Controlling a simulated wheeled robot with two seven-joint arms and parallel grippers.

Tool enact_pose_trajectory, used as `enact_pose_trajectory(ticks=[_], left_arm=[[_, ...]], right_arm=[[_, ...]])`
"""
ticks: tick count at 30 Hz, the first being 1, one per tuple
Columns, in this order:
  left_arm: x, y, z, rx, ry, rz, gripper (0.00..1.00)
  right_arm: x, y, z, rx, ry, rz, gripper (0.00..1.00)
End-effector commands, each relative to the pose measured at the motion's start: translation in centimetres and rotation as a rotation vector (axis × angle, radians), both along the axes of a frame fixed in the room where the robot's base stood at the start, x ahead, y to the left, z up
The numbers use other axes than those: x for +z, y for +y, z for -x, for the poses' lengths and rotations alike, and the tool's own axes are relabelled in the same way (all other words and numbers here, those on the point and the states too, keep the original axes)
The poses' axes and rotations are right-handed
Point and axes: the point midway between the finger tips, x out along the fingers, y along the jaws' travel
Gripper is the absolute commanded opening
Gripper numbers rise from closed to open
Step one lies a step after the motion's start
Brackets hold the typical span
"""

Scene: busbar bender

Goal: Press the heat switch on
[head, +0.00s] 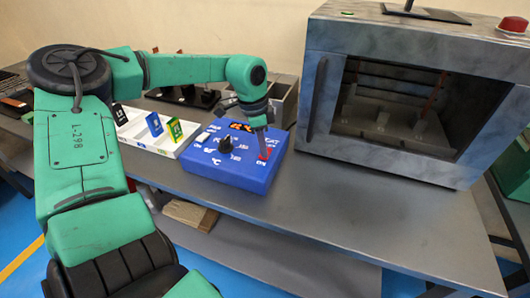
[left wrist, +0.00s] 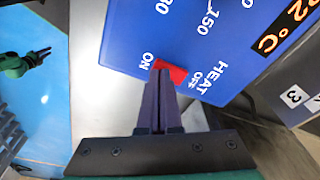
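The blue control box (head: 228,170) stands on the grey table in the head view. Its red heat switch (head: 265,153) is near its right end. In the left wrist view the red switch (left wrist: 176,74) lies between the ON and OFF labels, partly hidden by my fingertips. My left gripper (head: 263,130) is shut and empty. Its fingertips (left wrist: 160,84) are at the switch, on the ON side; I cannot tell whether they touch it. Which way the switch is tipped is unclear. My right gripper (left wrist: 40,56) shows small in the left wrist view, away from the box.
A grey oven (head: 330,75) with a glazed door stands right of the box. A white holder (head: 150,137) with numbered cards is left of it. A dark knob (head: 226,145) and a lit display are on the box top. The table front right is clear.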

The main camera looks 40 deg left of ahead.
Motion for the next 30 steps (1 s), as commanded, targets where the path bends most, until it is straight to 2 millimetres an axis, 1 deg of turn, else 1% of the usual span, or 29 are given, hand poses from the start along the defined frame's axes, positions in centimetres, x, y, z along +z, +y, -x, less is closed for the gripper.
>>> enact_pose_trajectory(ticks=[2, 5, 24, 27, 30], left_arm=[[-0.2, 0.0, 0.0, 0.0, 0.0, 0.0, 0.0], [0.1, 0.0, 0.0, 0.0, -0.001, -0.001, 0.0], [6.5, 0.0, 0.0, 0.0, -0.002, -0.001, 0.0], [7.0, 0.0, 0.0, 0.0, -0.001, -0.001, 0.0], [7.0, 0.0, 0.0, 0.001, 0.0, 0.0, 0.0]], right_arm=[[-0.2, 0.0, 0.0, 0.0, 0.0, 0.0, 0.32], [0.1, 0.0, 0.0, 0.0, 0.0, 0.0, 0.32], [3.7, 0.0, 0.0, 0.0, 0.0, 0.0, 0.32], [4.0, 0.0, 0.0, 0.0, 0.0, 0.001, 0.32], [3.9, 0.0, 0.0, 0.0, 0.0, 0.001, 0.32]])
